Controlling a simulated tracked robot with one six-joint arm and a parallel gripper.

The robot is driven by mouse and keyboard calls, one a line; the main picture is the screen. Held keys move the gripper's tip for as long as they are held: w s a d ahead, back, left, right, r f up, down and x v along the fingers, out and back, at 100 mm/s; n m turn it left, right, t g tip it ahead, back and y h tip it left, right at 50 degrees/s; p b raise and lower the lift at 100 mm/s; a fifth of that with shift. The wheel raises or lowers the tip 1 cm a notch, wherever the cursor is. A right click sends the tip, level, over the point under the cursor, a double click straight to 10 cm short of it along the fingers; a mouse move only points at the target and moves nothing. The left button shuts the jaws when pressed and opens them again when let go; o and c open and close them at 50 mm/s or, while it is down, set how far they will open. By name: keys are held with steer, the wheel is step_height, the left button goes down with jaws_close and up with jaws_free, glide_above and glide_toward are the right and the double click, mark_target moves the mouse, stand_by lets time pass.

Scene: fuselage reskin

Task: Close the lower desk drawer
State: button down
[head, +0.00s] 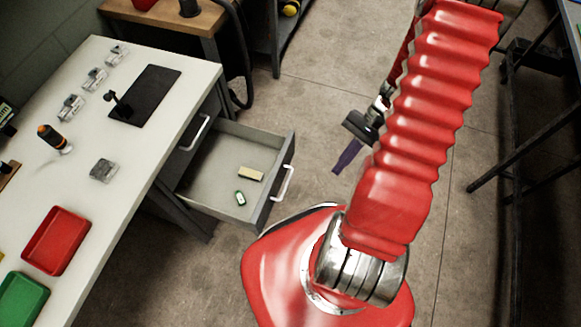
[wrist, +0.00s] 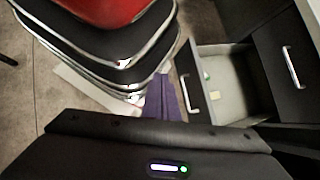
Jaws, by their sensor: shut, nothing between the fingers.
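The lower desk drawer (head: 212,200) is pulled well out from under the white desk, with a grey front and a light handle (head: 283,184) facing right. A small beige block (head: 250,174) and a small green-and-white item (head: 240,198) lie inside it. The open drawer also shows in the wrist view (wrist: 231,106), right of my gripper, with its handle (wrist: 186,93). My gripper (head: 344,159) has purple fingers, is shut and empty, and is to the right of the drawer front, apart from it. Its fingers also show in the wrist view (wrist: 163,97).
An upper drawer (head: 195,130) sits shut above the open one. The white desk (head: 135,155) carries a red tray (head: 56,240), a green tray (head: 22,298) and a black mat (head: 146,95). A dark metal frame (head: 515,160) stands at the right. Concrete floor (head: 325,95) beyond the drawer is clear.

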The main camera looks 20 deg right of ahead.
steer(key=s+a+f+m+t+y, duration=0.1)
steer(key=a+f+m+t+y, duration=0.15)
steer(key=f+m+t, duration=0.5)
steer(key=a+f+m+t+y, duration=0.15)
steer(key=f+m+y, duration=0.25)
steer(key=f, duration=0.7)
steer(key=w+d+f+m+t+h, duration=0.1)
steer(key=w+d+f+m+t, duration=0.1)
steer(key=w+d+t, duration=0.3)
steer(key=shift+w+m+t, duration=0.3)
steer(key=shift+m+t, duration=0.2)
steer(key=shift+m, duration=0.15)
steer(key=shift+w+h, duration=0.1)
steer(key=shift+h, duration=0.15)
glide_toward(281, 165)
steer(key=x, duration=0.4)
steer(key=shift+w+a+f, duration=0.1)
steer(key=shift+w, duration=0.1)
steer(key=shift+x, duration=1)
